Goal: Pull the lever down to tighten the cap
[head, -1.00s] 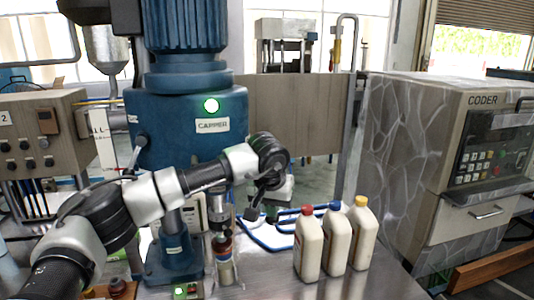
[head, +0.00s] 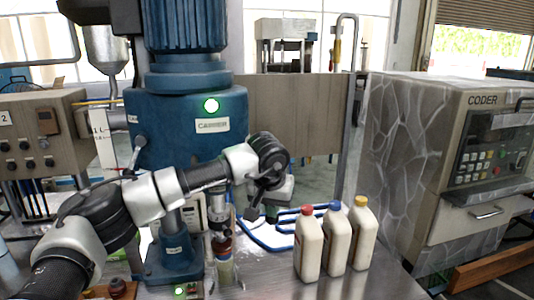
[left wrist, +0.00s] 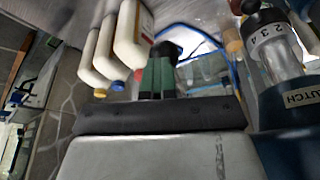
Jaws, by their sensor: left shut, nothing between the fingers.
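The blue capper (head: 170,130) stands at centre left in the head view, its green lamp lit. A slim lever-like handle (head: 135,152) shows at its left side; I cannot tell if it is the task's lever. A small bottle with a brownish cap (head: 223,245) stands upright under the capper's head. My left gripper (head: 271,213) is right of the capper, apart from the bottle, pointing down over the table. In the left wrist view its green and dark fingers (left wrist: 163,52) are together and empty. The clutch cylinder (left wrist: 272,50) is to their right. My right gripper is out of view.
Several things crowd the metal table (head: 290,285): a white bottle with a red cap (head: 308,250), one with a blue cap (head: 336,242) and one with a yellow cap (head: 362,238). The coder (head: 425,165) stands right.

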